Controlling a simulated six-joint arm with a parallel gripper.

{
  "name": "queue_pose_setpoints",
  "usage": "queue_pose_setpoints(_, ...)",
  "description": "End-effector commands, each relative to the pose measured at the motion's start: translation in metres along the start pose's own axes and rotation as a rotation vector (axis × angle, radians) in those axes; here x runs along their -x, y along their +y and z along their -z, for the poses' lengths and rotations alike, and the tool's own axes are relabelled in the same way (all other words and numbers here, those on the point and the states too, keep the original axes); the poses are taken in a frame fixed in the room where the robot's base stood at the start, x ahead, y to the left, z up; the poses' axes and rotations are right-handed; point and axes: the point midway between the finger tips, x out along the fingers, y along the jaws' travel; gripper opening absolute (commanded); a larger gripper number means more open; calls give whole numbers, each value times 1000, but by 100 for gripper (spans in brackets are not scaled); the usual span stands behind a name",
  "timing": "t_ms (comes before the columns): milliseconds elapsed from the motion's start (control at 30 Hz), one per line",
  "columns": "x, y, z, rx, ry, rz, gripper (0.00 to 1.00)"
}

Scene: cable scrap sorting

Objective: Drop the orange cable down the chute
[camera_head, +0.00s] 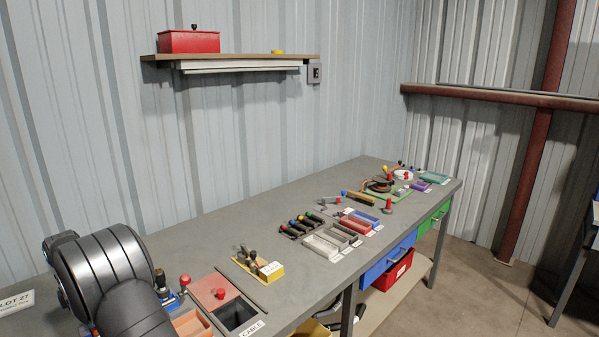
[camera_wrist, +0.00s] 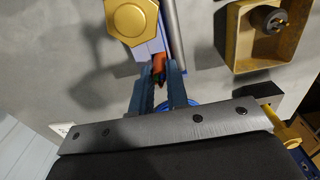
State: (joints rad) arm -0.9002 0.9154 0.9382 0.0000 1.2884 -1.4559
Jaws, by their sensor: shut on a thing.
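My gripper (camera_wrist: 160,78) shows in the wrist view with its two blue-grey fingers close together. A short orange piece (camera_wrist: 159,65), which looks like the orange cable, sits between the fingertips, with dark and greenish bits at its lower end. In the head view my arm covers the lower left, and neither the gripper nor the cable can be made out there. The chute, marked CABLE, is a dark square opening (camera_head: 238,314) in the bench at the lower middle.
A gold hexagonal knob (camera_wrist: 131,17) on a pale block stands close to the fingertips. A tan box (camera_wrist: 232,50) holding a dark round part is to the right.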

Motion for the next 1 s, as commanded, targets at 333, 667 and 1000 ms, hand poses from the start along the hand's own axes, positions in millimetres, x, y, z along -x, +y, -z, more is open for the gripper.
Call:
queue_pose_setpoints(333,17,0,0,0,0,-2,0)
queue_pose_setpoints(667,33,0,0,0,0,-2,0)
queue_pose_setpoints(1000,48,0,0,0,0,-2,0)
